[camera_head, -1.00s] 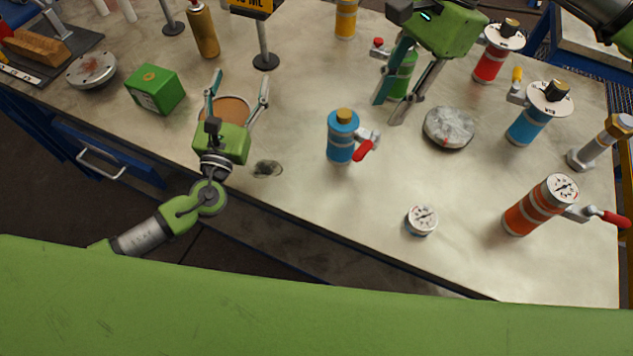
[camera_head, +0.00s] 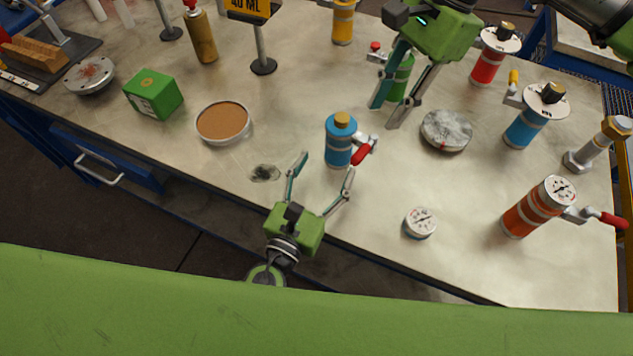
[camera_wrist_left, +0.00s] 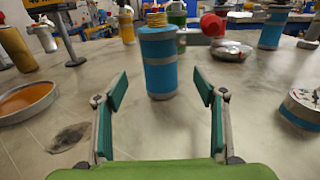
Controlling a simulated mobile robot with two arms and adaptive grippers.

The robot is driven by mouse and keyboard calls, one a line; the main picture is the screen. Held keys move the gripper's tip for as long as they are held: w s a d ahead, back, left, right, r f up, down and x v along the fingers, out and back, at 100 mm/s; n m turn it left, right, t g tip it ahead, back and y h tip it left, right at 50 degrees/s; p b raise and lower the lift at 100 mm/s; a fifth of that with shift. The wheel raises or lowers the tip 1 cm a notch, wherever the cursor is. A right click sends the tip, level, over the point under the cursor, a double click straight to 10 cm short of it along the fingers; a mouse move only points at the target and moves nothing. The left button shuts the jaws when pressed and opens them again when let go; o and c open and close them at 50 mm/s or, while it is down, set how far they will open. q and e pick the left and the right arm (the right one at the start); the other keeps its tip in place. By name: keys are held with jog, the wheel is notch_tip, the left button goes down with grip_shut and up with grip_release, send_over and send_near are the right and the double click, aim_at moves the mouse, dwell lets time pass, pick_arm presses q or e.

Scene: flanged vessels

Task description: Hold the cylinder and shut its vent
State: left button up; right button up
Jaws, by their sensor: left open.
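A blue cylinder (camera_head: 338,148) with a grey band and brass-coloured cap stands upright on the bench. A red-handled side vent (camera_head: 363,153) sticks out on its right. My left gripper (camera_head: 325,168) is open at the near side of this cylinder. In the left wrist view the blue cylinder (camera_wrist_left: 160,66) stands centred just beyond the spread fingers, with no contact visible. My right gripper (camera_head: 384,113) has its fingers apart and points down in front of a green cylinder (camera_head: 402,78), which it partly hides. I cannot tell whether it touches it.
Orange (camera_head: 532,211), blue-white (camera_head: 525,128) and red (camera_head: 488,66) cylinders stand at the right. A small gauge (camera_head: 420,222) and a grey round disc (camera_head: 446,131) lie nearby. A brown-filled dish (camera_head: 223,122) and green box (camera_head: 153,95) are at left.

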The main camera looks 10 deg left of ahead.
aim_at(341, 139)
pick_arm(q)
jog(key=x, duration=0.9)
jog(key=shift+c, duration=0.3)
jog(key=c, duration=1.7)
